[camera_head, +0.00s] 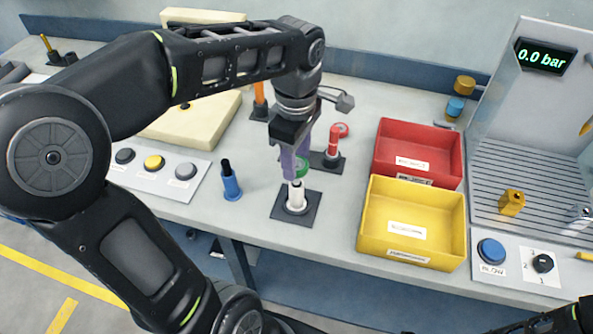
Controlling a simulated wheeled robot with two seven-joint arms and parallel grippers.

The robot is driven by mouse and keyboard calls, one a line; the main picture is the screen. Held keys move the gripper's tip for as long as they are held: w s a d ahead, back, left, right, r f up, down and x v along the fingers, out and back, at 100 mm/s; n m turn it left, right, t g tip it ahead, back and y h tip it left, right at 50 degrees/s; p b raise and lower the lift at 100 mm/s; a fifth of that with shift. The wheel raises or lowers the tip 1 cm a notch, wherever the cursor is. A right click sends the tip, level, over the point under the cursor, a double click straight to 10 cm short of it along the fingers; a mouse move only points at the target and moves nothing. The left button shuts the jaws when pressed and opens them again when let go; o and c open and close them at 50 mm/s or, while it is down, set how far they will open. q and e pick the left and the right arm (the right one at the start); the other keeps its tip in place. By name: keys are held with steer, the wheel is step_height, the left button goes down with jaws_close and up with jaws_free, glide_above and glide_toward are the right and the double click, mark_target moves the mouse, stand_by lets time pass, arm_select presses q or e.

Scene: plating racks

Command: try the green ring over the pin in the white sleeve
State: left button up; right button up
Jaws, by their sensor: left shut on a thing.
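The white sleeve (296,191) stands upright with its pin on a dark square base plate (279,209) near the table's front edge. My left gripper (295,165) points down just above and behind the sleeve's top in the picture. Its purple fingers are shut on the green ring (304,169), which they partly hide. I cannot tell whether the ring touches the top of the pin or hangs clear of it. A piece of my right arm shows at the lower right corner; its gripper cannot be made out.
A red-sleeved pin (333,143) stands close behind the white one, a blue one (230,182) to the left and an orange one (260,98) behind. A yellow bin (412,250) and red bin (420,128) stand right. A button panel (152,175) lies left.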

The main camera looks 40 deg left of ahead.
arm_select(q)
steer(key=shift+r+p, duration=1.25)
steer(key=shift+r, duration=0.6)
steer(key=shift+f, duration=0.1)
